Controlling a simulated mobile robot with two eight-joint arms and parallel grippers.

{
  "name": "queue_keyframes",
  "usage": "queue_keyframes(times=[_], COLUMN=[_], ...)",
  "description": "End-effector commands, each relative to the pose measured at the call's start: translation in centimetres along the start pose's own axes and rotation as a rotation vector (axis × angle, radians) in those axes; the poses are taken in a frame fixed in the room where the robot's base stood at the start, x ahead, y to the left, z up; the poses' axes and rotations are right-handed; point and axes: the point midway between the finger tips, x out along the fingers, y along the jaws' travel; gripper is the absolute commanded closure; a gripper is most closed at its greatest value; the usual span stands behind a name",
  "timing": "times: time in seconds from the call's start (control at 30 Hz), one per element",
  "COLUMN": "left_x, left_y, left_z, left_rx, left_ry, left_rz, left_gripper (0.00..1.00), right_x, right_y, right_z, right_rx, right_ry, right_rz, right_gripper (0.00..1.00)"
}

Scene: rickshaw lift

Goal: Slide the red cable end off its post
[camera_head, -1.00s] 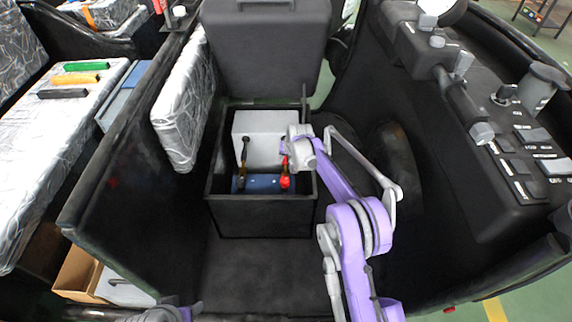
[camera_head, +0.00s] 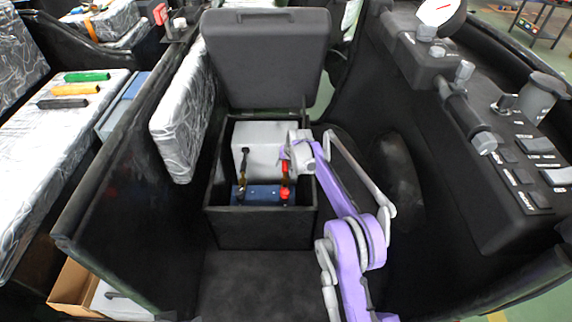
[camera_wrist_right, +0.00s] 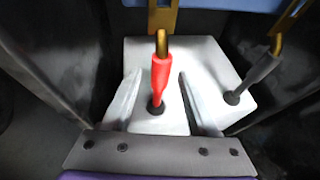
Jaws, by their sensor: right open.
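The red cable end (camera_wrist_right: 160,75) has a red sleeve and a brass lug at its tip. In the right wrist view it stands between the two spread fingers of my right gripper (camera_wrist_right: 157,88), which is open around it. The lug points toward a brass bracket (camera_wrist_right: 162,14); whether they touch is unclear. In the head view the red cable (camera_head: 285,168) shows beside my right gripper (camera_head: 284,152), in the open black box, with a red knob (camera_head: 284,193) below it. The post itself is not clear. My left gripper is out of view.
The black box (camera_head: 262,230) holds a grey-white block (camera_head: 262,135) and a blue battery (camera_head: 262,194). A black cable end (camera_wrist_right: 262,68) stands right of the red one in the wrist view. Box walls are close around. The raised lid (camera_head: 266,60) stands behind.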

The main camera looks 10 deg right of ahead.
Motion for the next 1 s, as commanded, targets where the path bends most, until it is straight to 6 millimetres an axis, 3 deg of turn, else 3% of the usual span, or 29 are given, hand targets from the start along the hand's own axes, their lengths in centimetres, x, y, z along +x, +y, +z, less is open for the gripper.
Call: queue_keyframes(times=[0.17,0.6,0.77,1.0], left_x=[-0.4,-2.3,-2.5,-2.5], left_y=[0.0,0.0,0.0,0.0], left_z=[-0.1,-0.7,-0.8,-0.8], left_rx=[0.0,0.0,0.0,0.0], left_ry=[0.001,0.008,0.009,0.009], left_rz=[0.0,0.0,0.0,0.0], left_gripper=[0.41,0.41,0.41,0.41], right_x=[-1.4,-9.5,-10.7,-10.8], right_y=[-0.1,-0.1,0.0,0.0], right_z=[-0.1,-0.1,0.0,0.0], right_rx=[0.0,0.001,0.0,0.0], right_ry=[0.0,0.001,0.001,0.0], right_rz=[0.0,0.0,0.0,0.0], right_gripper=[0.41,0.41,0.41,0.41])
